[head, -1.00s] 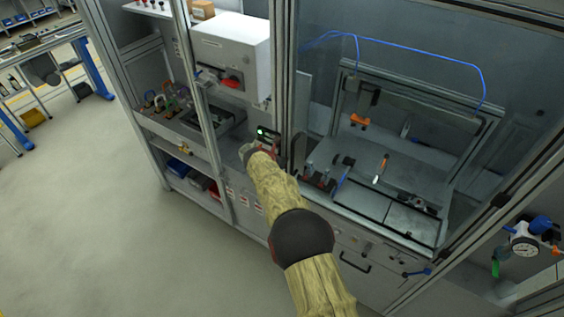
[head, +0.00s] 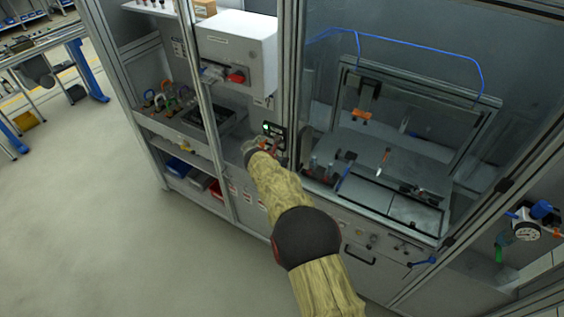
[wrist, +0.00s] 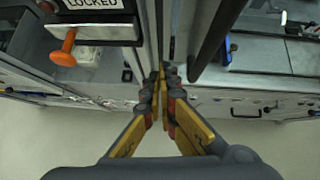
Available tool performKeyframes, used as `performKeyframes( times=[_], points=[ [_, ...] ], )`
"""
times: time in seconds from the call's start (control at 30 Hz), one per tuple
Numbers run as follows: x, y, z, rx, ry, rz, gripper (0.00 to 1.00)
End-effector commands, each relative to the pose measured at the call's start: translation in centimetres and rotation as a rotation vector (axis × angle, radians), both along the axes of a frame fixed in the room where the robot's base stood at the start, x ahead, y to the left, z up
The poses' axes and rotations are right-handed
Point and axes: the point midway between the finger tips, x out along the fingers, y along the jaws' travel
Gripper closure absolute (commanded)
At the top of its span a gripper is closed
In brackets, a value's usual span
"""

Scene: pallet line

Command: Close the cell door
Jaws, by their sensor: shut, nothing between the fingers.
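The cell door appears as a clear panel in a metal frame (head: 290,55), beside the work area; I cannot tell whether it is fully closed. My gripper (head: 270,146) is low at this upright, mostly hidden behind my arm. In the wrist view my gripper (wrist: 164,72) has its fingers together and empty, pointing at the narrow metal uprights. A dark upright bar, perhaps the door handle (wrist: 214,40), stands just right of the fingertips. A box marked LOCKED with an orange knob (wrist: 64,50) is to their left. Contact with the door is unclear.
A white box with a red switch (head: 237,50) hangs left of the upright. Behind the clear panel is a fixture with an orange part (head: 361,115). A pressure gauge (head: 525,230) is at the right. The floor (head: 110,220) at the left is clear.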

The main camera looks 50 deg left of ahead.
Motion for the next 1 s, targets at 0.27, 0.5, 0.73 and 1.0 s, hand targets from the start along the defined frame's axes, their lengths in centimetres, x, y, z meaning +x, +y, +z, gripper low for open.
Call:
performKeyframes(
  times=[0.27,0.5,0.73,1.0],
  points=[
    [-2.5,-0.8,2.4,0.001,0.001,0.003,1.00],
    [-5.0,-1.9,4.9,0.000,0.002,0.002,1.00],
    [-6.2,-2.3,6.1,-0.002,0.002,0.002,1.00],
    [-6.2,-2.4,6.2,-0.004,0.001,0.003,1.00]
  ],
)
